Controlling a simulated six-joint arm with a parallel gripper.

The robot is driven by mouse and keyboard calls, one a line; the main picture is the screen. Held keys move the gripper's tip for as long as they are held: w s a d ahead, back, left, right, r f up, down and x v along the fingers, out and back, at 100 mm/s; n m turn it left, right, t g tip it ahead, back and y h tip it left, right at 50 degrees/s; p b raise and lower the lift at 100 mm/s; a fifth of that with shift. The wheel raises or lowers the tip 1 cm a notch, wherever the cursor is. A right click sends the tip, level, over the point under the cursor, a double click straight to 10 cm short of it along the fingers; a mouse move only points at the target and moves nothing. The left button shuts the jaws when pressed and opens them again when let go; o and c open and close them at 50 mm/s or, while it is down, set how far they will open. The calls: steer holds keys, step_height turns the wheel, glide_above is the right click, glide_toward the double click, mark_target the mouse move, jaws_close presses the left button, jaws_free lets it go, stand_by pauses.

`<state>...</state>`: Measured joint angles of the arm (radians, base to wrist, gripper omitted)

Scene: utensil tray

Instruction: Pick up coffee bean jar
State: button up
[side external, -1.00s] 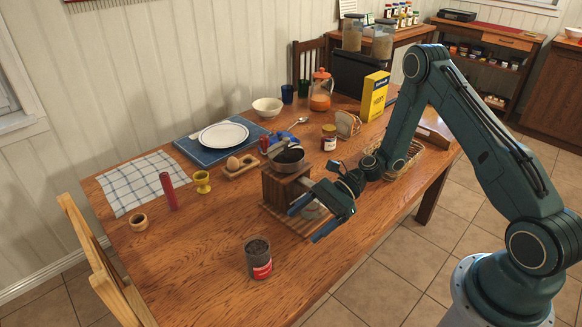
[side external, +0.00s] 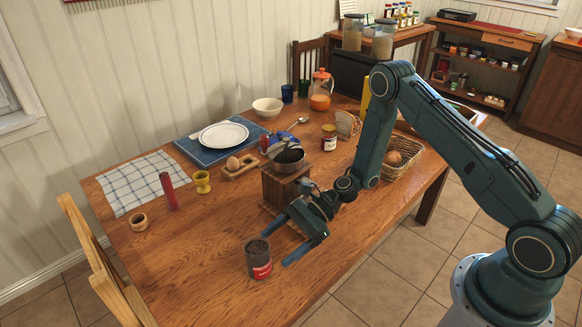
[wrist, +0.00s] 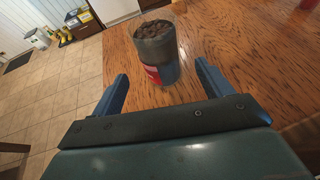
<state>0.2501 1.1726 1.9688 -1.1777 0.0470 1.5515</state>
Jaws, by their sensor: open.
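The coffee bean jar (side external: 258,260) is a dark see-through jar with a red label, filled with beans. It stands upright near the front edge of the wooden table. In the wrist view the jar (wrist: 156,52) stands ahead of my gripper (wrist: 162,85), between the lines of the two blue fingers and a little beyond their tips. In the side view my gripper (side external: 274,248) is open and empty, low over the table just right of the jar. I cannot tell whether a finger touches the jar.
A wooden coffee grinder (side external: 283,185) stands behind my gripper. The table (side external: 200,270) is clear left of the jar. The table's front edge is close to the jar.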

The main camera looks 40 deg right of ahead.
mark_target(264, 255)
steer(key=shift+x, duration=2.55)
steer(key=shift+c, duration=0.2)
steer(key=shift+w+r, duration=0.1)
steer(key=c, duration=1.2)
steer(key=shift+r, duration=0.15)
step_height(264, 255, up, 20)
steer(key=shift+f, duration=0.15)
